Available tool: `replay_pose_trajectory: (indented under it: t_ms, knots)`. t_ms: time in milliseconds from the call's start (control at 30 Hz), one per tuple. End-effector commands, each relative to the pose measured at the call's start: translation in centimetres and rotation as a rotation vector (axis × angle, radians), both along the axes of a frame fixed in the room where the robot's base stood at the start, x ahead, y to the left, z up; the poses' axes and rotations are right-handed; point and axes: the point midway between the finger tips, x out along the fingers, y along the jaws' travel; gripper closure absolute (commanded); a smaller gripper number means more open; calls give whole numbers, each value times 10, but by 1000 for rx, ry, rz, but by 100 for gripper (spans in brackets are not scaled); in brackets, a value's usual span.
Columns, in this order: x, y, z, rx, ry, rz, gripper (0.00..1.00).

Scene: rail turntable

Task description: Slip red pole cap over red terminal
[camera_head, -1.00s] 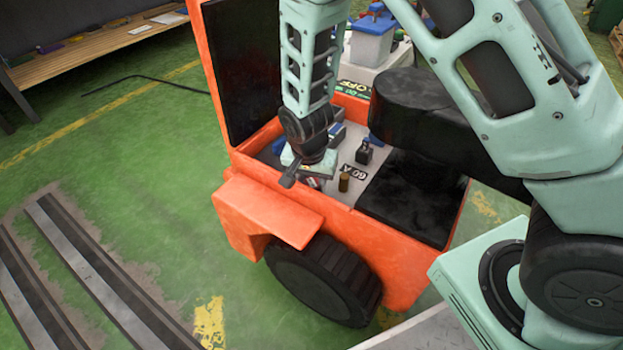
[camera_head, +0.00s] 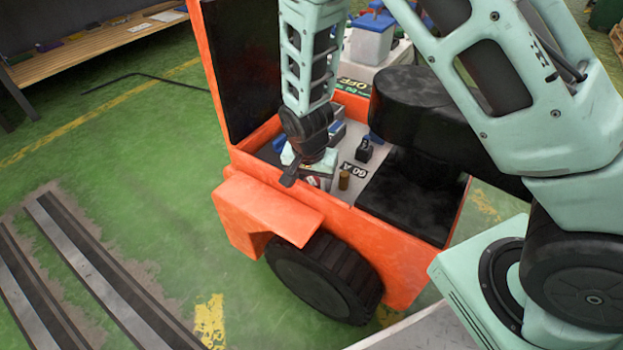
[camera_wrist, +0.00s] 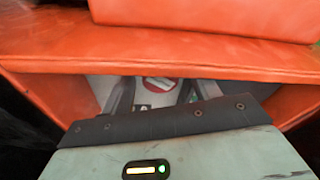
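My gripper (camera_head: 312,180) points down into the open bay of an orange cart, near the bay's front wall. In the wrist view, its two fingers (camera_wrist: 160,95) stand apart, with a round red piece (camera_wrist: 158,84) carrying a pale bar between their tips. I cannot tell whether the fingers touch it, or whether it is the red pole cap or the red terminal. A small red-and-white patch shows beneath my gripper in the head view. My wrist hides most of that spot.
The orange cart (camera_head: 268,208) has a raised dark-faced panel (camera_head: 240,65) behind-left. Beside my gripper stand a brass cylinder (camera_head: 344,180), a "60 A" label (camera_head: 353,169) and a black padlock-like piece (camera_head: 364,150). The bay's orange walls are close around my gripper.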

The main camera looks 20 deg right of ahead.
Motion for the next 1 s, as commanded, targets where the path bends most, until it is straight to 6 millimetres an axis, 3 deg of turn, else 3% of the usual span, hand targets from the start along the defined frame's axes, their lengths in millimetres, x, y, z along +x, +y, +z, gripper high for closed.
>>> replay_pose_trajectory:
  t_ms: [233,367,800,1000]
  knots:
    - [0,1,2,1,-2,2,38]
    - [-1,2,16,1,-3,2,38]
    - [-14,12,115,2,-4,3,38]
    - [-19,16,152,2,-1,0,38]
